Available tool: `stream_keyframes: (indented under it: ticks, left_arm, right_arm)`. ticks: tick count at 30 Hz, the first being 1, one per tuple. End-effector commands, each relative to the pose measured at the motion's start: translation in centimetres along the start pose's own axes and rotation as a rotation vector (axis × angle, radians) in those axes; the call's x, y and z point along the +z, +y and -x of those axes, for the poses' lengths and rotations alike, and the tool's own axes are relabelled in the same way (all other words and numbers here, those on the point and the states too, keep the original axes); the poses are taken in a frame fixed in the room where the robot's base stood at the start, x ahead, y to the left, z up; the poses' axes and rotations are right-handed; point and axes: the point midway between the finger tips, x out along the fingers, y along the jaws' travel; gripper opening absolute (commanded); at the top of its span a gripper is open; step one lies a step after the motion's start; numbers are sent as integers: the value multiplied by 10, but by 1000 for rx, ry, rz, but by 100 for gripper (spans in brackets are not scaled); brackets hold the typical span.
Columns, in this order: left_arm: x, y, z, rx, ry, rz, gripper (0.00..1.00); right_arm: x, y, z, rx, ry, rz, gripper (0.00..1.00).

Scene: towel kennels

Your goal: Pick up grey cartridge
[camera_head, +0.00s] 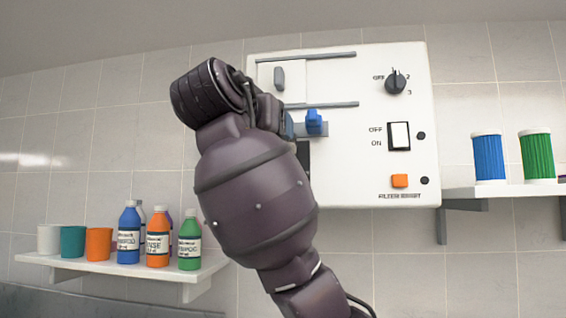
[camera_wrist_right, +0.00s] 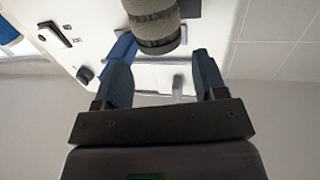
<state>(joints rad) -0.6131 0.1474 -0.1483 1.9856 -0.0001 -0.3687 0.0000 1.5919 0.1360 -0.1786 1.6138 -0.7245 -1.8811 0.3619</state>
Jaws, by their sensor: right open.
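The grey cartridge (camera_wrist_right: 155,26), a ribbed grey cylinder, shows in the right wrist view at the top, in front of the white panel. My right gripper (camera_wrist_right: 162,62) is open, with its two blue fingers apart and the cartridge beyond the gap between them. Nothing is held. How the cartridge is seated cannot be told. In the head view my right arm hides the cartridge and most of its gripper against the left part of the white panel (camera_head: 350,160). My left gripper is in neither view.
A blue latch (camera_head: 314,122) on the panel is close beside the right gripper. A sliding cover (camera_head: 305,76) is above it. The right shelf (camera_head: 500,190) holds a blue and a green cartridge. The left shelf (camera_head: 110,266) holds cups and several bottles.

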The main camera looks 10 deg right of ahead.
Motion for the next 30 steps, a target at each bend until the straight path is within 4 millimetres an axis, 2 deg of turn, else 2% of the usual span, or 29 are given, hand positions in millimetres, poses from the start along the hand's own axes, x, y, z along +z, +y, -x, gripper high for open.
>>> stream_keyframes:
  ticks: [3, 11, 21, 29, 30]
  left_arm:
    - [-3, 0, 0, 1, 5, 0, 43]
    - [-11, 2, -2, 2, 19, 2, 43]
    - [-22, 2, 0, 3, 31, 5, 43]
    - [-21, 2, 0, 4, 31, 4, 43]
    - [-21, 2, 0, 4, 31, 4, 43]
  right_arm:
    - [0, 0, -12, 0, -1, 0, 65]
    - [2, 1, -24, 1, 0, 0, 65]
    - [6, 2, -66, 2, -1, 0, 65]
    - [7, 2, -69, -1, -1, 0, 65]
    - [7, 2, -69, -1, -1, 0, 59]
